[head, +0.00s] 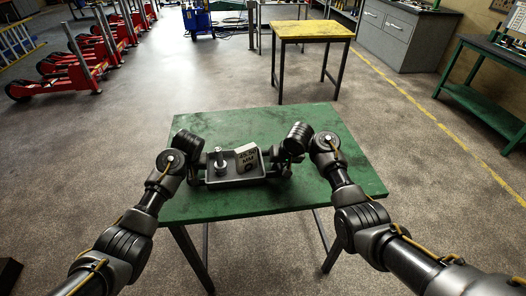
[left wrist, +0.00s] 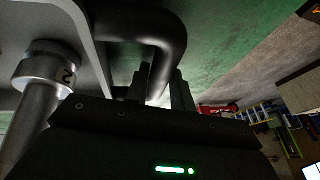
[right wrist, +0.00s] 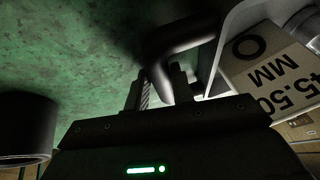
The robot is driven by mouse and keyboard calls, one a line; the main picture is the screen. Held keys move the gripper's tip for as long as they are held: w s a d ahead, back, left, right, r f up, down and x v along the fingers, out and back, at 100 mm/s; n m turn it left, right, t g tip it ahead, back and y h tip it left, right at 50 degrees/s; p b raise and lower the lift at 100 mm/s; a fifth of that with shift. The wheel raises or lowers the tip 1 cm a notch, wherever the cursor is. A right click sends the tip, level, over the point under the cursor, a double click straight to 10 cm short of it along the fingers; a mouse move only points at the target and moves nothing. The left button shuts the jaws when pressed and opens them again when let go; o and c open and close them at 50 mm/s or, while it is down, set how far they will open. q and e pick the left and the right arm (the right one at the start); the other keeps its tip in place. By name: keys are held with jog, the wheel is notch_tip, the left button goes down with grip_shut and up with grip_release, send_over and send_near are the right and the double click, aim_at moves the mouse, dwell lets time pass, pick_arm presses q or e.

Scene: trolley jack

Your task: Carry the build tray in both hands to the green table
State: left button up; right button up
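The build tray (head: 233,181), a shallow grey tray with dark bar handles at both ends, is at the middle of the green table (head: 330,190). I cannot tell whether its underside touches the tabletop. It holds an upright metal post (head: 220,165) at the left and a pale block marked 45.50 MM (head: 246,158) at the right. My left gripper (left wrist: 160,88) has its fingers closed around the left handle (left wrist: 165,40). My right gripper (right wrist: 160,88) has its fingers closed around the right handle (right wrist: 185,38). In the head view my wrists partly hide both handles.
A yellow-topped table (head: 312,29) stands behind, with clear floor between. Red trolley jacks (head: 75,70) line the left side. A green bench (head: 490,100) and grey cabinet (head: 400,35) stand at the right. The tabletop around the tray looks clear.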

pick_arm(q)
jog(key=o, duration=0.4)
jog(key=shift+r, duration=0.15)
pick_arm(e)
jog(key=o, duration=0.4)
jog(key=shift+r, duration=0.1)
jog(key=v, duration=0.6)
jog(key=shift+a+r, duration=0.1)
jog(key=shift+r, duration=0.05)
pick_arm(q)
jog(key=shift+v, duration=6)
pick_arm(e)
jog(key=shift+s+d+r, duration=0.25)
jog(key=shift+s+r, duration=0.1)
jog(key=shift+r, duration=0.15)
pick_arm(q)
jog(key=shift+s, duration=0.1)
pick_arm(e)
jog(key=shift+s+f, duration=0.1)
